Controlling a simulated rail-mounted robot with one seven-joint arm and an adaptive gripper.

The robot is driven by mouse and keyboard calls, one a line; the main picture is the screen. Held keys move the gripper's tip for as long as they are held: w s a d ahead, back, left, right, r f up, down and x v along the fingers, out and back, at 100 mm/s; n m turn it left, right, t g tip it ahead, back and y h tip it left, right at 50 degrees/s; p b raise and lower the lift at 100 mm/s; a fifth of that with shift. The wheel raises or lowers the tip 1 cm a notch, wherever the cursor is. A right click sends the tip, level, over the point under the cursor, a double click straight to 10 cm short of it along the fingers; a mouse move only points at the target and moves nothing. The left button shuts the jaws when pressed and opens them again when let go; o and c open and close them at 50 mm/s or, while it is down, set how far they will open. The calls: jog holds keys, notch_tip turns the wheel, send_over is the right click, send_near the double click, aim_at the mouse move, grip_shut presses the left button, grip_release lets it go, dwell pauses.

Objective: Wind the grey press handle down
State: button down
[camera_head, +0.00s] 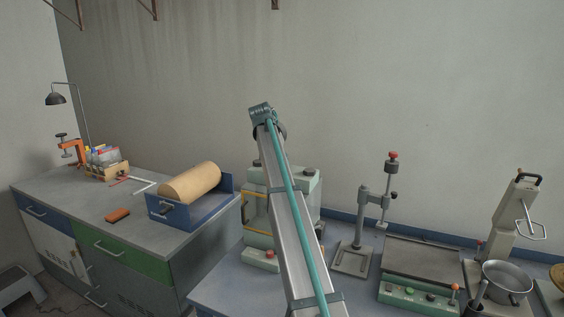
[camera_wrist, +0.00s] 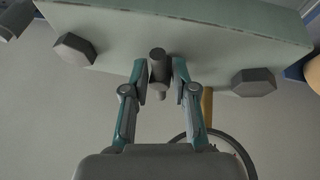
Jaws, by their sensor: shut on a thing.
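The pale green press (camera_head: 305,190) stands on the bench behind my arm, which covers its middle in the head view. Its green body (camera_wrist: 210,25) fills the top of the wrist view, with a dark hexagonal knob on each side. The grey press handle (camera_wrist: 157,62), a short round bar, sticks out between those knobs. My gripper (camera_wrist: 160,75) has its two teal fingers closed on either side of this handle. The gripper and the handle are hidden in the head view. How far the handle is turned cannot be told.
A grey stand with a red knob (camera_head: 392,156) and a flat green-fronted unit (camera_head: 415,298) stand to the right. A pot (camera_head: 506,280) is further right. At left, a blue cradle (camera_head: 183,222) holds a tan roll.

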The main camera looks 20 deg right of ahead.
jog(key=m, duration=0.2)
jog(key=m+g, duration=0.1)
jog(key=shift+w+a+m+g, duration=0.15)
jog(key=shift+w+m+g, duration=0.15)
jog(key=shift+w+m, duration=0.1)
jog(key=m, duration=0.1)
jog(key=m+g, duration=0.1)
jog(key=m, duration=0.1)
jog(key=shift+w+r+m, duration=0.1)
jog(key=shift+w+m, duration=0.2)
jog(key=m+p, duration=0.1)
jog(key=p, duration=0.1)
jog(key=m+g+p, duration=0.1)
jog(key=m+p, duration=0.1)
jog(key=shift+w+r+g, duration=0.15)
jog(key=shift+r+g, duration=0.05)
jog(key=shift+g, duration=0.1)
jog(key=shift+f+m+g+y+p, duration=0.15)
jog(key=shift+m+g+y+p, duration=0.15)
jog(key=shift+m+p, duration=0.6)
jog(key=shift+f+p, duration=0.2)
jog(key=shift+p, duration=0.35)
jog(key=c, duration=0.9)
grip_release()
jog(key=shift+f+n+b, duration=0.15)
jog(key=shift+n+b, duration=0.25)
jog(key=shift+b, duration=0.55)
